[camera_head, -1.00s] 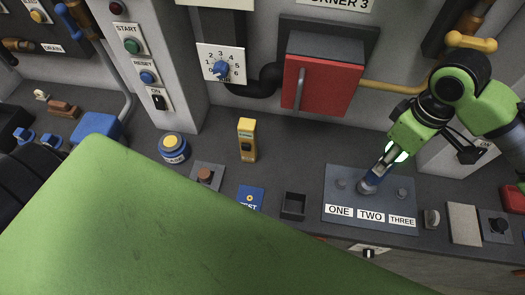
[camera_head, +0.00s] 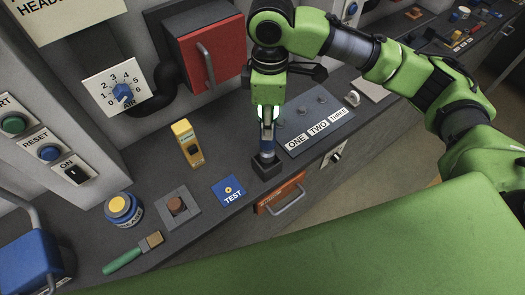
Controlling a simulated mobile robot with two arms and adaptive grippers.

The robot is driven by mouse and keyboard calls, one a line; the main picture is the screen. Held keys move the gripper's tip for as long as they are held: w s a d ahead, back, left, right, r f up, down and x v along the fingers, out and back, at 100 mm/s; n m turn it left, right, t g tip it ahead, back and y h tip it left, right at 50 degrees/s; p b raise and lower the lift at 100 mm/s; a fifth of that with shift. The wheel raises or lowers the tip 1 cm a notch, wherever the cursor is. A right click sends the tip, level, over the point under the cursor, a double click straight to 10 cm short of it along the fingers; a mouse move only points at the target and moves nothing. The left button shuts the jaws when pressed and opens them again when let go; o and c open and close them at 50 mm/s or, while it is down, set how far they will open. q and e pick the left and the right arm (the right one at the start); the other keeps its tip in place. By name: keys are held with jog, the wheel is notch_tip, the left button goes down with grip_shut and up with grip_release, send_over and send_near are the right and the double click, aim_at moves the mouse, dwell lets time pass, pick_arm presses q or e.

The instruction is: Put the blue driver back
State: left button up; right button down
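My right gripper (camera_head: 267,128) reaches down from above, its fingers closed around the upper part of the blue driver (camera_head: 267,149). The driver is upright, and its lower end is at the small black square holder (camera_head: 266,169) on the bench. I cannot tell whether the tip is inside the holder or just above it. The grey panel labelled ONE, TWO, THREE (camera_head: 318,122) lies just right of the gripper, with small round studs on it. My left gripper is out of view.
Left of the holder are a blue TEST plate (camera_head: 229,190), a yellow device (camera_head: 187,143), a brown button (camera_head: 177,205), a round blue-yellow container (camera_head: 123,209) and a green-handled tool (camera_head: 133,254). A red box (camera_head: 211,50) stands behind. An orange drawer (camera_head: 279,194) is below the bench edge.

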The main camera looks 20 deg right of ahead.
notch_tip(320, 180, down, 2)
jog(key=shift+d+f, duration=0.15)
jog(key=shift+f, duration=0.05)
notch_tip(320, 180, down, 3)
jog(key=shift+f+p, duration=0.2)
jog(key=shift+p, duration=0.45)
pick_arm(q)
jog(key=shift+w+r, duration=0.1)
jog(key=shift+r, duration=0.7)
pick_arm(e)
jog(key=shift+f, duration=0.45)
jog(key=c, duration=1.6)
grip_release()
jog(key=shift+f, duration=0.15)
jog(key=shift+c, duration=0.2)
jog(key=r+b, duration=0.2)
jog(key=r, duration=0.9)
jog(key=shift+a+b, duration=0.2)
jog(key=shift+b, duration=0.2)
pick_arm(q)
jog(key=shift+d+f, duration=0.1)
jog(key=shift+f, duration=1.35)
pick_arm(e)
jog(key=shift+r, duration=0.7)
